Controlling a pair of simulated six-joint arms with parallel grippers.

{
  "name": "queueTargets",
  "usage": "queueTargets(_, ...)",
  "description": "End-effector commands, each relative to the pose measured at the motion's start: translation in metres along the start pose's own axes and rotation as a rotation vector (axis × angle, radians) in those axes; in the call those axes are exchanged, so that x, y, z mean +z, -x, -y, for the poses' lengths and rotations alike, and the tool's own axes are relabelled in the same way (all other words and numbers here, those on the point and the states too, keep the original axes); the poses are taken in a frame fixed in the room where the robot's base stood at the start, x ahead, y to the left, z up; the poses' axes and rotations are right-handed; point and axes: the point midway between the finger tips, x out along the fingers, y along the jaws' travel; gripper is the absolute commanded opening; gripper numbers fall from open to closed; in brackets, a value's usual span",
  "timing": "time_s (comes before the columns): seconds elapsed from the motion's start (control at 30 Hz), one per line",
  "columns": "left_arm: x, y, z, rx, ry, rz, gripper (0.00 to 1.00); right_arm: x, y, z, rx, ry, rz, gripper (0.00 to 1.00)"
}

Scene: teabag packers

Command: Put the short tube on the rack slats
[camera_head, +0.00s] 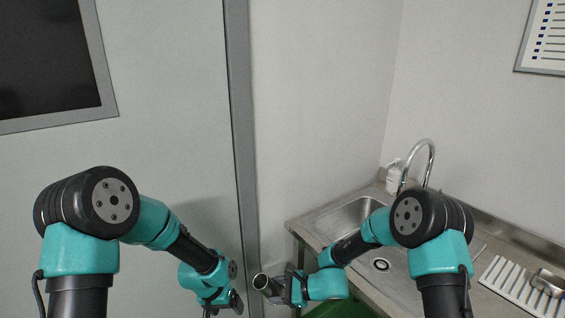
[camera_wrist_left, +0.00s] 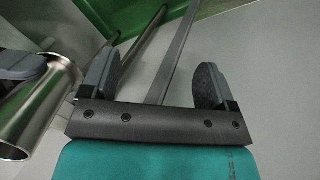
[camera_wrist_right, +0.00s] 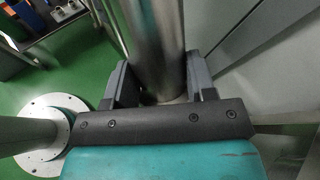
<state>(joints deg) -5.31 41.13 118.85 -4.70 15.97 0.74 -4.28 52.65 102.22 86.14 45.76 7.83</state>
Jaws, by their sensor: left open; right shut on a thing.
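A shiny metal tube (camera_head: 261,282) is held in my right gripper (camera_head: 276,291), low in the middle of the head view. In the right wrist view the tube (camera_wrist_right: 153,35) stands between the two fingers of the right gripper (camera_wrist_right: 160,80), which is shut on it. The tube's open end also shows at the left of the left wrist view (camera_wrist_left: 35,115). My left gripper (camera_wrist_left: 157,80) is open and empty, close beside the tube but apart from it. The white slatted rack (camera_head: 507,281) lies on the counter at the far right, away from both grippers.
A small metal piece (camera_head: 549,281) sits on the rack. The steel counter (camera_head: 395,285) holds a sink (camera_head: 345,216) with a tall faucet (camera_head: 430,160) and a white bottle (camera_head: 393,179). A grey wall panel (camera_head: 170,120) stands behind my left arm. Green floor (camera_wrist_right: 45,75) shows below.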

Motion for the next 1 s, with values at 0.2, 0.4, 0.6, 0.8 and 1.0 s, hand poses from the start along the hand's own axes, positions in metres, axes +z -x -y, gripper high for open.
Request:
queueTargets(0.2,0.026,-0.021,0.013,0.006,0.039,0.003,0.81,0.000,0.000,0.000,0.000,0.000,0.000,0.16)
queueTargets(0.4,0.050,-0.037,0.023,0.011,0.074,0.002,0.81,0.000,0.000,0.000,0.000,0.000,0.001,0.16)
queueTargets(0.6,0.075,-0.052,0.032,0.014,0.111,0.003,0.81,0.000,0.000,0.000,0.000,0.000,0.000,0.16)
queueTargets(0.8,0.102,-0.065,0.041,0.015,0.150,0.002,0.81,0.000,0.000,0.000,0.000,0.000,0.000,0.16)
queueTargets(1.0,0.129,-0.076,0.048,0.015,0.187,0.000,0.81,0.000,0.000,0.000,0.000,0.000,0.000,0.16)
